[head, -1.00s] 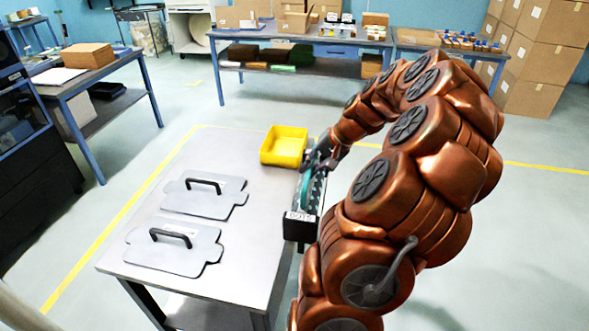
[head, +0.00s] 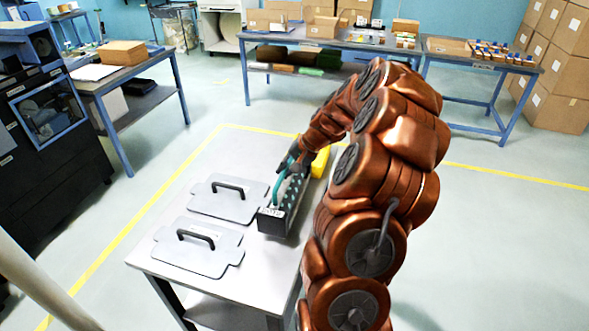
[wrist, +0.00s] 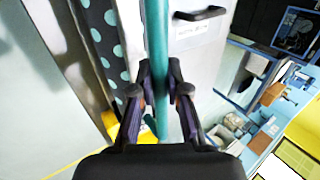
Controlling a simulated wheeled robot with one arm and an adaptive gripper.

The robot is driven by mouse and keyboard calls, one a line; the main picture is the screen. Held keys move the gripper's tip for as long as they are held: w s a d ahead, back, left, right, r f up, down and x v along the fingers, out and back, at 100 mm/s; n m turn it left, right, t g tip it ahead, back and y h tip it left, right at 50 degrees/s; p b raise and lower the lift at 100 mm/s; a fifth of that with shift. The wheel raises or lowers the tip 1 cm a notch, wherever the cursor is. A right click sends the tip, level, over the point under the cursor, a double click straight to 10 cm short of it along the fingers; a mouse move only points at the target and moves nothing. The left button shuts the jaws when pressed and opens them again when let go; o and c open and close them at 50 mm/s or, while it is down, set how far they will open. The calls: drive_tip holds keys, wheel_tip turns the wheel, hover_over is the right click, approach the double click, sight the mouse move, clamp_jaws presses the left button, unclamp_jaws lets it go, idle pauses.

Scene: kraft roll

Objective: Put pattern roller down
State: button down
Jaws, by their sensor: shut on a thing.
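The pattern roller (head: 291,197) is dark with teal dots and has a pale-labelled end block. My gripper (head: 292,160) is shut on its teal bar. The wrist view shows the teal bar (wrist: 157,30) between the fingers of my gripper (wrist: 160,80), with the dotted roller (wrist: 105,40) on its left. In the head view the roller is over the right part of the grey table (head: 165,262), beside the plates. I cannot tell whether it touches the tabletop. My arm hides part of the table's right side.
Two grey plates with black handles, a rear one (head: 218,203) and a front one (head: 192,255), lie on the table left of the roller. A yellow bin (head: 320,163) is behind my gripper, partly hidden by my arm. The table's back left is clear.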

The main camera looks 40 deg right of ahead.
sight(286, 182)
drive_tip(key=shift+f+p, duration=0.85)
drive_tip(key=shift+f, duration=0.95)
drive_tip(key=c, duration=1.2)
unclamp_jaws()
drive_tip(key=shift+o, duration=0.2)
drive_tip(key=b+v, duration=0.3)
drive_tip(key=v, duration=0.9)
